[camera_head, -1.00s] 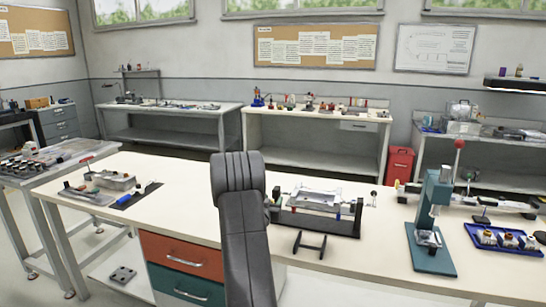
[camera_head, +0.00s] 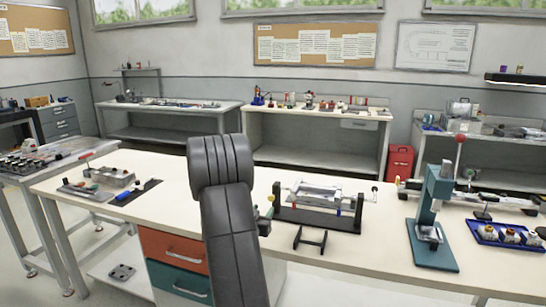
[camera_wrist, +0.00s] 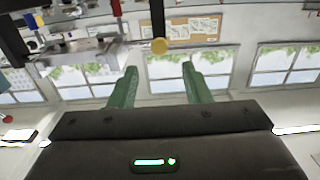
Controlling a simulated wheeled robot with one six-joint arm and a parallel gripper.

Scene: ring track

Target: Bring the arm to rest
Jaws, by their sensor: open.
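My arm (camera_head: 228,220) rises in front of the workbench in the head view, with its dark grey links bent at a thick joint near the top. My gripper (camera_wrist: 158,82) shows in the wrist view with two green fingers spread apart and nothing between them. The wrist view is upside down, with windows below the corkboard. In the head view the gripper is mostly hidden behind my arm. A fixture with a silver plate on a black base (camera_head: 318,205) stands on the bench just right of my arm. Part of a metal frame also shows at the wrist view's upper left.
The cream workbench (camera_head: 380,248) also carries a teal press (camera_head: 432,215), a blue tray (camera_head: 505,236) with small parts, a small black stand (camera_head: 310,240) and a grey tray (camera_head: 100,183) at left. Bare bench top lies between the grey tray and my arm.

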